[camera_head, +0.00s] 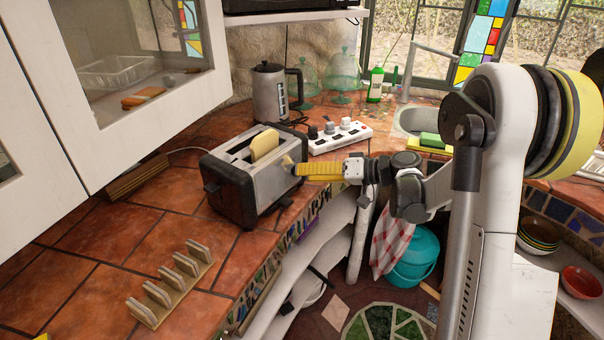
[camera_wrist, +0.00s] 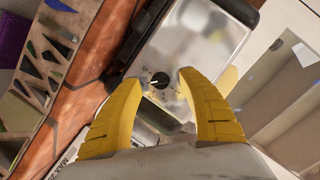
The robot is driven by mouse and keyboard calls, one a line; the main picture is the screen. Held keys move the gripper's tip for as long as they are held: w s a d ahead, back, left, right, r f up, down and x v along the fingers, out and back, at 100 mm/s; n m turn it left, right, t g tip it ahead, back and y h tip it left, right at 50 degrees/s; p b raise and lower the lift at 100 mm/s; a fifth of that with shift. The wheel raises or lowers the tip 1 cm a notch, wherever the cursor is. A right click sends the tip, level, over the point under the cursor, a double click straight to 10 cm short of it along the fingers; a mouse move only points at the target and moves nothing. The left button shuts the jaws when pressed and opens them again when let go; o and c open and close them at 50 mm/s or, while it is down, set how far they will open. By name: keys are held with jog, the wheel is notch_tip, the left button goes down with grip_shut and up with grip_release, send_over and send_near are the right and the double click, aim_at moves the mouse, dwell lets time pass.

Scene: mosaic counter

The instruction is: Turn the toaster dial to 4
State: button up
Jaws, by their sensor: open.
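The silver and black toaster (camera_head: 243,172) stands on the tiled counter, with a slice of bread (camera_head: 264,143) showing in its slot. My gripper (camera_head: 290,166) reaches from the right to the side of the toaster. In the wrist view the toaster's metal side (camera_wrist: 200,50) carries a small black dial (camera_wrist: 160,80) with a light pointer mark. My gripper's two yellow fingers (camera_wrist: 157,78) are apart, one on each side of the dial. I cannot tell whether the fingertips touch it.
A wooden toast rack (camera_head: 170,290) stands at the counter's front left. A white power strip (camera_head: 340,137) and a kettle (camera_head: 270,92) are behind the toaster. A cabinet (camera_head: 110,80) overhangs the counter at left. The counter's mosaic edge (camera_wrist: 45,75) runs beside the toaster.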

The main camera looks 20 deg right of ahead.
jog(key=v, duration=1)
jog(key=shift+s+r, duration=0.1)
jog(key=s+a+m+g+h, duration=0.2)
jog(key=s+a+h, duration=0.4)
jog(key=s+a, duration=0.4)
jog(key=s+h, duration=0.6)
jog(key=s, duration=0.7)
jog(key=shift+d+f+t, duration=0.2)
jog(key=shift+d+t, duration=0.2)
jog(key=shift+d, duration=0.05)
